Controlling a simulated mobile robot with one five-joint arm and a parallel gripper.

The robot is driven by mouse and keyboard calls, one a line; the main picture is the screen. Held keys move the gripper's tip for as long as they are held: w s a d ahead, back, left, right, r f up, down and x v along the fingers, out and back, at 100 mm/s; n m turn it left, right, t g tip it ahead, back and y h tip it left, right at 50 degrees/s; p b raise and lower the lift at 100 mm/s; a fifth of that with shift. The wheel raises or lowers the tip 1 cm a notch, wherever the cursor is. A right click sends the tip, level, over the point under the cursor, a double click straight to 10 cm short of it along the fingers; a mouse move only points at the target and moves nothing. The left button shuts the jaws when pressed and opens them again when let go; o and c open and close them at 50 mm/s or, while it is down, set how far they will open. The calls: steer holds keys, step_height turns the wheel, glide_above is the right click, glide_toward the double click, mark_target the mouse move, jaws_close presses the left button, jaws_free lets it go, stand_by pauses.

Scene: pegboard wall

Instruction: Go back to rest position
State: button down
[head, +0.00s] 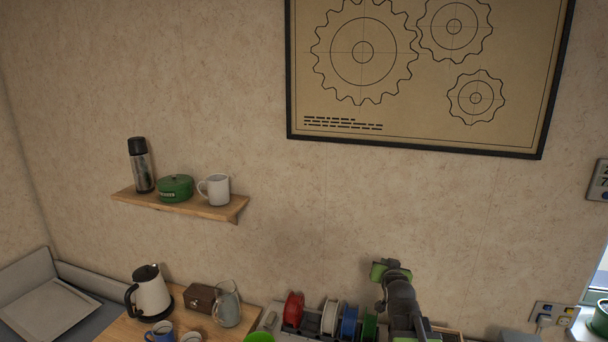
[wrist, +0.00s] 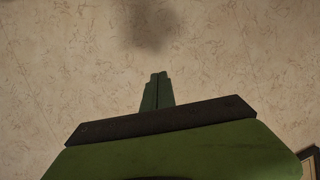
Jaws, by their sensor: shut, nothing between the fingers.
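My gripper (wrist: 156,76) points at the bare beige wall in the wrist view. Its two narrow green fingers are together, with nothing between them. A soft dark shadow falls on the wall beyond the fingertips. In the head view my grey and green arm (head: 398,298) rises at the lower right of centre, in front of the wall. The fingertips cannot be made out there.
Below are a kettle (head: 152,295), a brown box, a glass jug (head: 227,305) and coloured spools (head: 330,317) near my arm. A framed gear poster (head: 430,75) hangs above. The wall between is clear.

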steer(key=s+a+f+n+g+y, duration=0.2)
steer(key=s+a+f+g, duration=0.4)
steer(key=a+f, duration=0.45)
steer(key=s+f+n+g, duration=0.1)
steer(key=s+f+g, duration=0.2)
steer(key=s, duration=0.6)
steer(key=s+f+g, duration=0.3)
steer(key=s+g, duration=0.2)
steer(key=s, duration=0.4)
steer(key=shift+a+f+n, duration=0.25)
steer(key=shift+n, duration=0.15)
steer(key=shift+s, duration=0.1)
